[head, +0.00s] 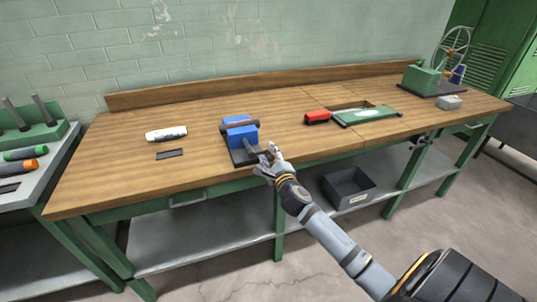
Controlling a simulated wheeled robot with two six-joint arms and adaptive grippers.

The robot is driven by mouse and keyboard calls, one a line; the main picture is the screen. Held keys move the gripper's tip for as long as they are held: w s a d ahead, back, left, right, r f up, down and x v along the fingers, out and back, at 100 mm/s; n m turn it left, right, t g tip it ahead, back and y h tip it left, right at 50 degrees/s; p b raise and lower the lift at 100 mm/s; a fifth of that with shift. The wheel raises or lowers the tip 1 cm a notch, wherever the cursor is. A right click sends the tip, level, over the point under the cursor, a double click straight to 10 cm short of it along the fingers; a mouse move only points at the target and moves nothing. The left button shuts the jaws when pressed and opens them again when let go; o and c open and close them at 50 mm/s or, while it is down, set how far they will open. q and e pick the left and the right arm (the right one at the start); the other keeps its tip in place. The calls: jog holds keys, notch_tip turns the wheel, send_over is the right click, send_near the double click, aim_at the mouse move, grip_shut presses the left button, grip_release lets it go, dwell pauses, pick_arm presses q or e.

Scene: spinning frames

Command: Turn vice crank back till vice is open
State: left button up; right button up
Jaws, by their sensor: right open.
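A small blue vice (240,134) on a dark base stands near the front edge of the wooden workbench. A dark bar lies across its top. The crank side faces the front edge, and the crank itself is too small and partly covered by my gripper to make out. My right gripper (267,158) is open at the front right of the vice, close to its base. I cannot tell whether it touches the crank. How far the vice jaws are apart is not clear. My left gripper is not in view.
On the workbench (120,165) lie a white-handled tool (166,133), a dark flat strip (170,153), a red block (317,117) and a green plate (366,116). A green machine with a wheel (425,79) stands far right. A grey bin (349,188) sits on the lower shelf. The bench's left front is clear.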

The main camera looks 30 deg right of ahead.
grip_shut()
jog(key=shift+r, duration=0.15)
